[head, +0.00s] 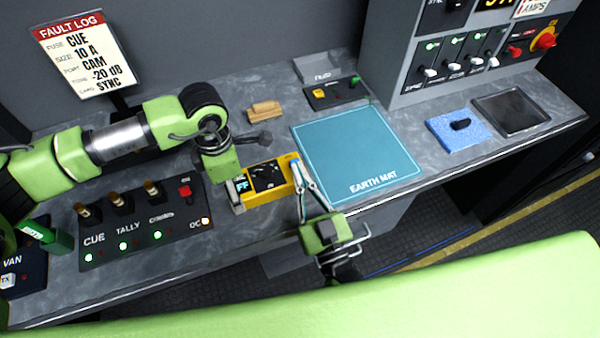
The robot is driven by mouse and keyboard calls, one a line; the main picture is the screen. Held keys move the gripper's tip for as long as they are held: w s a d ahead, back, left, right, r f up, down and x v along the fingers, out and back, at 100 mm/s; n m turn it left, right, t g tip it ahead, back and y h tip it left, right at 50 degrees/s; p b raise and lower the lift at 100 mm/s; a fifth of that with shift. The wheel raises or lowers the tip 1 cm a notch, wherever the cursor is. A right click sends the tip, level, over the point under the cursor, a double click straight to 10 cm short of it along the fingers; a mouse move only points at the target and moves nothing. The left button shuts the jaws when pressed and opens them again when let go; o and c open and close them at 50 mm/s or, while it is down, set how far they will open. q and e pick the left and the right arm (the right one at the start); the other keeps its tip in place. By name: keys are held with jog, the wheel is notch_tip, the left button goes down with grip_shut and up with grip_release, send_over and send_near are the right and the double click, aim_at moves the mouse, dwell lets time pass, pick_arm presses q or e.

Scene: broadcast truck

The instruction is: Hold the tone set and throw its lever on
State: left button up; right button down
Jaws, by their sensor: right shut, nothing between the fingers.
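The tone set is a yellow box (282,170) with a dark face. It lies on the grey bench just left of the earth mat (357,150). A pale label at its left end shows "FF", partly covered. My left gripper (236,180) comes down at the tone set's left end; its fingers are mostly hidden, so its grip is unclear. My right gripper (297,163) is shut and empty, its fingertips at the tone set's right end. Whether they touch it is unclear. The lever cannot be made out clearly.
A panel with CUE and TALLY switches (145,250) lies to the left. A wooden block (264,111) and a small dark switch box (335,93) sit behind. A blue pad (445,142) and a black tray (512,112) are at right. The earth mat is bare.

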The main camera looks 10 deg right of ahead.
jog(key=shift+w+r+g, duration=0.15)
jog(key=shift+r+g, duration=0.1)
jog(key=shift+g, duration=0.05)
jog(key=shift+w+r+g, duration=0.15)
jog(key=shift+r+g, duration=0.1)
jog(key=shift+g, duration=0.25)
jog(key=shift+w+a+r, duration=0.1)
jog(key=shift+w+r, duration=0.25)
jog(key=shift+f, duration=0.1)
jog(key=shift+s, duration=0.1)
jog(key=shift+s, duration=0.25)
jog(key=s+d+r, duration=0.1)
jog(key=s+r, duration=0.1)
jog(key=s, duration=0.4)
jog(key=s+d+r, duration=0.1)
jog(key=s+r, duration=0.1)
jog(key=s, duration=0.4)
jog(key=shift+d+r, duration=0.35)
jog(key=shift+s, duration=0.1)
